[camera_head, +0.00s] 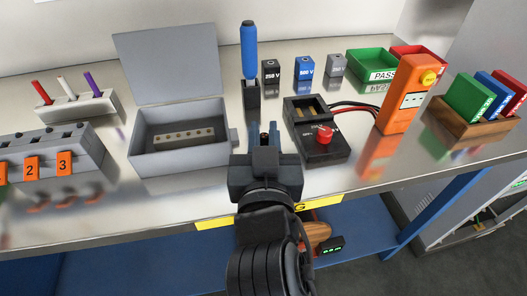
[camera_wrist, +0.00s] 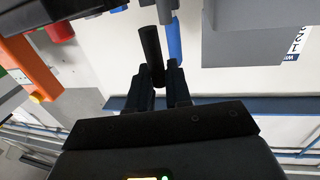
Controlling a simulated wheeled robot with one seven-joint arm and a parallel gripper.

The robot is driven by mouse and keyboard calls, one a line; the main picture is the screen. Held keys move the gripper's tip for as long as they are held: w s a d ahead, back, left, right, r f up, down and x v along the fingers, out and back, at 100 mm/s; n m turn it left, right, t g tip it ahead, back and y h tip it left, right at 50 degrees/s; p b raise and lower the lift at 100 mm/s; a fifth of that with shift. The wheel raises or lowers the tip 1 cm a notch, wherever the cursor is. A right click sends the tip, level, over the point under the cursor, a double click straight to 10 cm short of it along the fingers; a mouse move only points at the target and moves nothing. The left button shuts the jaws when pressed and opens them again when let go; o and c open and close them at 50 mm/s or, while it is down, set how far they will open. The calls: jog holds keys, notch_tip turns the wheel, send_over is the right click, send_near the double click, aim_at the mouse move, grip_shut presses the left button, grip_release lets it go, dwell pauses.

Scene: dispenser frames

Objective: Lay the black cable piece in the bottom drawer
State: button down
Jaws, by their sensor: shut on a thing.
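The black cable piece (camera_wrist: 150,45) is a short dark cylinder in the wrist view. My gripper (camera_wrist: 165,75) is shut on its lower end, and the piece sticks out beyond the fingertips. In the head view my gripper (camera_head: 265,137) is over the front part of the steel bench, between the open grey box and the black switch box. The cable piece is hard to make out there. A grey drawer unit (camera_head: 465,240) shows at the lower right edge of the head view, with small items inside an open part. I cannot tell which part is the bottom drawer.
The open grey box (camera_head: 180,160) is left of my gripper. The black box with a red knob (camera_head: 320,150) and orange tester (camera_head: 403,95) are at right. A blue-handled tool (camera_head: 249,50) stands upright behind. A blue lower shelf (camera_head: 150,262) runs under the bench (camera_head: 180,210).

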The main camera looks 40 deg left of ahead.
jog(key=shift+a+f, duration=0.1)
jog(key=shift+f, duration=1.7)
jog(key=shift+f, duration=0.1)
jog(key=shift+f+b, duration=0.15)
jog(key=shift+b, duration=0.3)
jog(key=c, duration=1.1)
grip_release()
jog(key=shift+o, duration=0.2)
jog(key=shift+p, duration=0.3)
jog(key=v, duration=0.3)
jog(key=b+v, duration=0.1)
jog(key=v, duration=0.2)
jog(key=shift+d, duration=0.4)
jog(key=shift+s+d, duration=0.45)
jog(key=shift+s, duration=0.05)
